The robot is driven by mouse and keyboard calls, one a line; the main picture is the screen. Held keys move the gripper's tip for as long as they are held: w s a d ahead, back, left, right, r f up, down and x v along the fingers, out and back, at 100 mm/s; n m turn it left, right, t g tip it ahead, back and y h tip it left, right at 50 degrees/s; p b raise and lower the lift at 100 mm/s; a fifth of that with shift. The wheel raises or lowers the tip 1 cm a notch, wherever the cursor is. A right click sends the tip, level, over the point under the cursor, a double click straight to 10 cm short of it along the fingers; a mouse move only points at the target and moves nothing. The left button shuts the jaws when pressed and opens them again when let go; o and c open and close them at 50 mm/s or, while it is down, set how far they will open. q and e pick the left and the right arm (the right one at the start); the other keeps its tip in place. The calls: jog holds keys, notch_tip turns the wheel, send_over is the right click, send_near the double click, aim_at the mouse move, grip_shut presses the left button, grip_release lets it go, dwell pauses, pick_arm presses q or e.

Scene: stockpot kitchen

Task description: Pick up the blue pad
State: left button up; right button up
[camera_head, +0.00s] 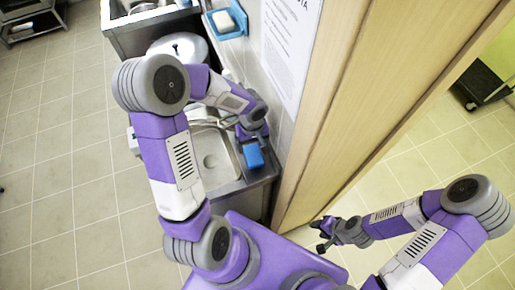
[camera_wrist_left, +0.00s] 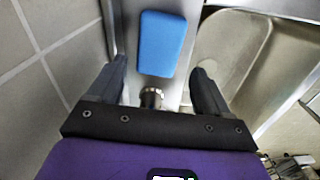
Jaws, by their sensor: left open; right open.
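The blue pad (camera_head: 254,156) lies on the narrow metal rim beside the sink, near the counter's front right corner. It also shows in the left wrist view (camera_wrist_left: 161,43), flat and apart from the fingers. My left gripper (camera_head: 252,138) is close to the pad; in the left wrist view its open fingers (camera_wrist_left: 159,66) point toward it, one on each side of the pad's near end, with nothing between them. How high they are above the rim I cannot tell. My right gripper (camera_head: 320,236) is open and empty, past the wooden door frame, away from the counter.
The sink basin (camera_head: 217,175) lies left of the pad, with a faucet behind it, partly hidden by my left arm. A large round metal lid or pot (camera_head: 180,47) stands further back. A blue wall holder (camera_head: 228,33) holds a pale block. A wooden frame (camera_head: 335,110) rises right of the counter.

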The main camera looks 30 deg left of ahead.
aim_at(254, 154)
pick_arm(q)
jog(key=f, duration=0.6)
jog(key=shift+s+d+f+b, duration=0.1)
jog(key=shift+d+f+b, duration=0.1)
jog(key=shift+b, duration=0.2)
jog(key=shift+r, duration=0.1)
jog(key=shift+c, duration=0.4)
jog(key=c, duration=0.7)
